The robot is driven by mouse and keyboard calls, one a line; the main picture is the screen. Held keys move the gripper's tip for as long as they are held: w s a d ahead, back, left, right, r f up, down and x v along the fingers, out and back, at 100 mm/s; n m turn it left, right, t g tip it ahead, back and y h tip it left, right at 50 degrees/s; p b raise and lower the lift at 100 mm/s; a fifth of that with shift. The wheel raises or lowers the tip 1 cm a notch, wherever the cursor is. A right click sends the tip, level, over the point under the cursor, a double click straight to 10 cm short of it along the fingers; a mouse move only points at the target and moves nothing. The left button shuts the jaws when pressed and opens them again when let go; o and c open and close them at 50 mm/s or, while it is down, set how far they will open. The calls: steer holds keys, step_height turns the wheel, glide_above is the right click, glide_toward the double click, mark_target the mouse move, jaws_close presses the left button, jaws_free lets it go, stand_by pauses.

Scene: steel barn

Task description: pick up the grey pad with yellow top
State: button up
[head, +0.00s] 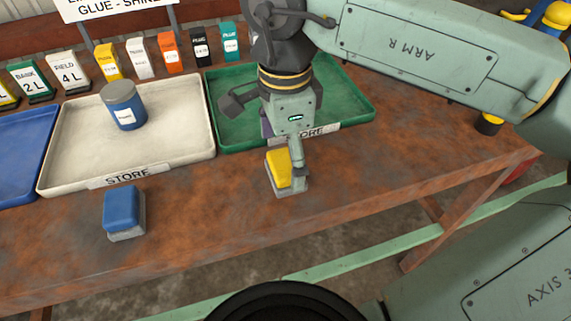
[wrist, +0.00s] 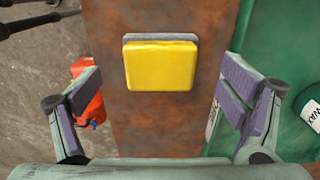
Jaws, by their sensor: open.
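The grey pad with yellow top (head: 279,170) lies on the rusty table in front of the green tray. In the wrist view its yellow top (wrist: 160,65) faces me, with a thin grey edge along the far side. My gripper (head: 284,160) is above and beside it in the head view, partly covering it. In the wrist view my gripper (wrist: 162,100) is open, with one finger on each side and bare table between them. The pad sits ahead of the fingertips, roughly midway between them. The fingers do not appear to touch it.
A blue-topped grey pad (head: 124,212) lies on the table to the left. A white tray (head: 180,152) holds a blue jar (head: 123,106). The green tray (head: 352,98) is just behind my gripper. Several small cartons stand along the back. The table's front edge is close to the pad.

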steer(key=shift+f, duration=1.4)
steer(key=shift+c, duration=0.4)
steer(key=c, duration=1.1)
steer(key=shift+r, duration=0.1)
steer(key=shift+c, duration=0.2)
